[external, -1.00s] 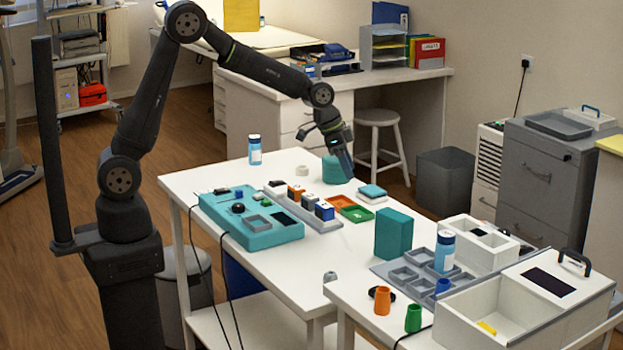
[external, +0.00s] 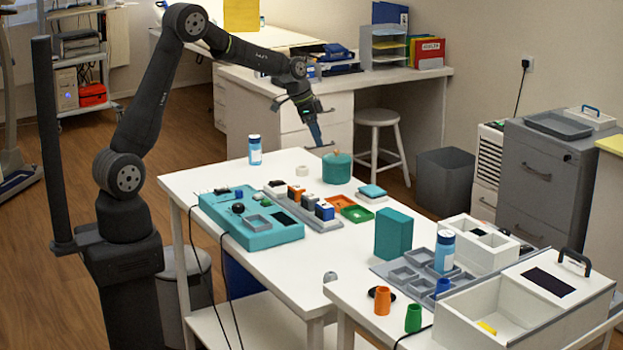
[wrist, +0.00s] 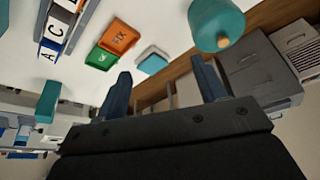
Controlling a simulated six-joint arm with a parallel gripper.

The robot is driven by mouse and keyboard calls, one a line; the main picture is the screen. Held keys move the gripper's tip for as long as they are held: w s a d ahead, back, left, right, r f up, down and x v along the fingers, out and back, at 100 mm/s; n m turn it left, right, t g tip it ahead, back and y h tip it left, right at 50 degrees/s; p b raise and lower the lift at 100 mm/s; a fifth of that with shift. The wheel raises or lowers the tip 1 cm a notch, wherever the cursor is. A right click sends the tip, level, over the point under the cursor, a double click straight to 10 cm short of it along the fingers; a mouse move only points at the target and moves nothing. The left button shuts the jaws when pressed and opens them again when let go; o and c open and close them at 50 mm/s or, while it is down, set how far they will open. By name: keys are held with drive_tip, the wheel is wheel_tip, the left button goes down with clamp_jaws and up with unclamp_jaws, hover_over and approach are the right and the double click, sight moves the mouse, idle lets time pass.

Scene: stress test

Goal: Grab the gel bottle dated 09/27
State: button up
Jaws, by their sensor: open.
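One blue gel bottle (external: 255,150) with a white label stands upright at the far left corner of the white table. A second blue bottle (external: 444,251) stands upright in the grey tray at the right. The dates on both labels are too small to read. My gripper (external: 325,148) is open and empty in the air, above and behind the teal round pot. It is to the right of the first bottle and apart from it. In the wrist view my gripper (wrist: 162,88) shows its two dark blue fingers spread wide, with no bottle between them.
The teal pot (external: 337,169) stands below my gripper, with a white roll (external: 302,171) to its left. A teal device (external: 252,222) and a rack of lettered blocks (external: 297,205) occupy the middle. A teal box (external: 393,234) stands upright at the right. Bare table lies around the first bottle.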

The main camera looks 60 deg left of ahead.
drive_tip(key=s+a, duration=0.2)
drive_tip(key=a, duration=1.5)
drive_tip(key=n, duration=0.1)
approach(250, 137)
drive_tip(key=shift+t, duration=0.4)
drive_tip(key=x, duration=0.9)
drive_tip(key=shift+s+f, duration=0.15)
drive_tip(key=shift+f, duration=0.3)
drive_tip(key=shift+s+x, duration=0.1)
drive_tip(key=shift+x, duration=1.2)
drive_tip(key=shift+s+x, duration=0.15)
drive_tip(key=shift+x, duration=1.15)
drive_tip(key=shift+a+f, duration=0.1)
drive_tip(key=shift+f, duration=0.05)
drive_tip(key=c, duration=1.1)
drive_tip(key=shift+c, duration=0.2)
